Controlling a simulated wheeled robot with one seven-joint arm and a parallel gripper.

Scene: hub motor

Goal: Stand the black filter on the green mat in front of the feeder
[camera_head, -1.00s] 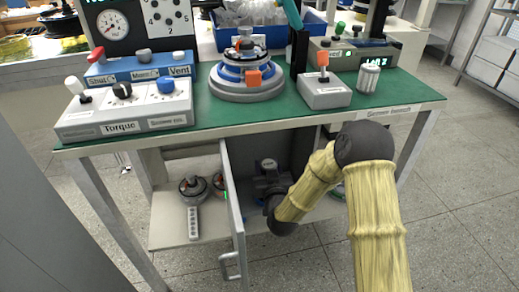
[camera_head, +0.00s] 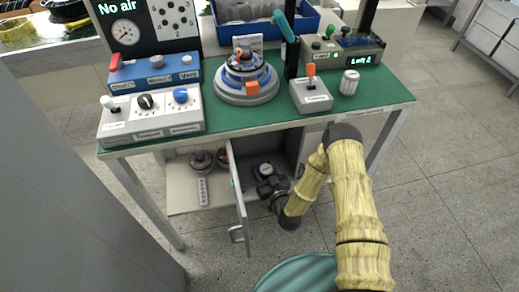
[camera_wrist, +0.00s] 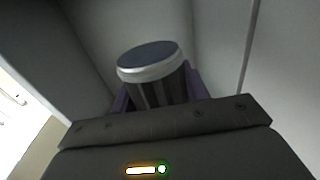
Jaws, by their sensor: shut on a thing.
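The black filter (camera_wrist: 160,88) is a dark ribbed cylinder with a pale metal rim and a dark blue-grey top. In the wrist view it stands between the fingers of my gripper (camera_wrist: 158,97), which is shut on it. In the head view my gripper (camera_head: 266,184) is inside the open cupboard under the bench, and the filter's round top (camera_head: 264,169) shows just beyond it. The green mat (camera_head: 240,118) covers the bench top above. A grey device with a lit display (camera_head: 345,52) stands at its back right; I cannot tell whether it is the feeder.
The open cupboard door (camera_head: 238,190) stands just left of my gripper. Round-headed tools (camera_head: 202,162) lie on the shelf beyond it. On the mat are control boxes (camera_head: 150,112), a round motor fixture (camera_head: 246,80), a lever box (camera_head: 311,95) and a ribbed silver cylinder (camera_head: 349,82).

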